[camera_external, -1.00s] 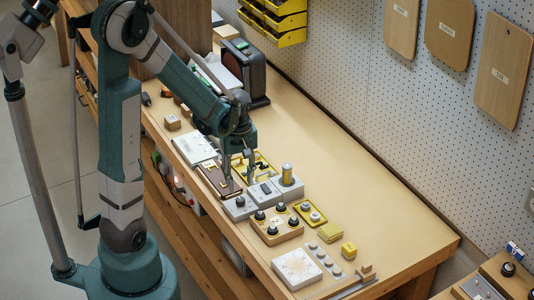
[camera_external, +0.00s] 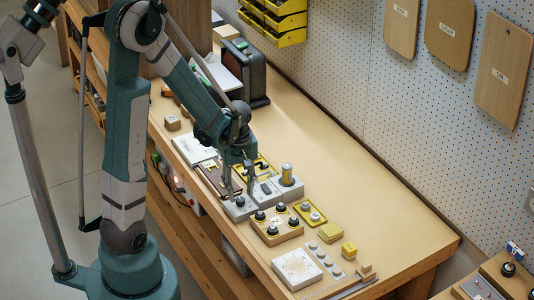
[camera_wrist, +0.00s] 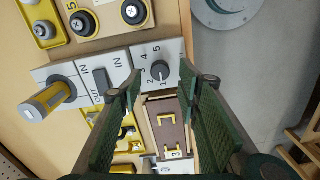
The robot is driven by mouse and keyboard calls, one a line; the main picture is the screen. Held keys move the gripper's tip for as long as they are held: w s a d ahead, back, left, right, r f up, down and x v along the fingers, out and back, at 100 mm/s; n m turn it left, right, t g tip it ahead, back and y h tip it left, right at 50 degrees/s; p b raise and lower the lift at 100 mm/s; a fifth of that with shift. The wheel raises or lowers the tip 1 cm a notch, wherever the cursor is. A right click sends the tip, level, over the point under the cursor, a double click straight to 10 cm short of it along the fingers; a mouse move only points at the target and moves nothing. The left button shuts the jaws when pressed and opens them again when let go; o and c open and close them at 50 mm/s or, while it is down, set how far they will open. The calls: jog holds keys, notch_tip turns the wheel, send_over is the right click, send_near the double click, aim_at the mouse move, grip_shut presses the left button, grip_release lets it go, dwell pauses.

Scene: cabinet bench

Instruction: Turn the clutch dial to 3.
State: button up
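The clutch dial is a small dark grey knob (camera_wrist: 160,70) on a light grey block (camera_wrist: 171,49), with numbers printed in an arc around it; 2, 3, 4 and 5 are readable. I cannot tell surely which number its pointer faces. In the external view the dial block (camera_external: 238,214) sits near the bench's front edge. My gripper (camera_wrist: 160,76) is open. Its two green fingers stand on either side of the dial in the picture, with gaps between, and hold nothing. In the external view my gripper (camera_external: 240,194) is just above the dial block; contact is not visible.
Beside the dial block are a block with an IN/OUT slider (camera_wrist: 101,80) and one with a yellow-banded cylinder handle (camera_wrist: 48,100). A wooden box with several black knobs (camera_external: 274,238) lies in front. A brown case (camera_wrist: 168,128) lies behind. The bench's right rear is clear.

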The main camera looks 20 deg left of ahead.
aim_at(240, 199)
jog(key=shift+f, duration=1.75)
jog(key=c, duration=0.9)
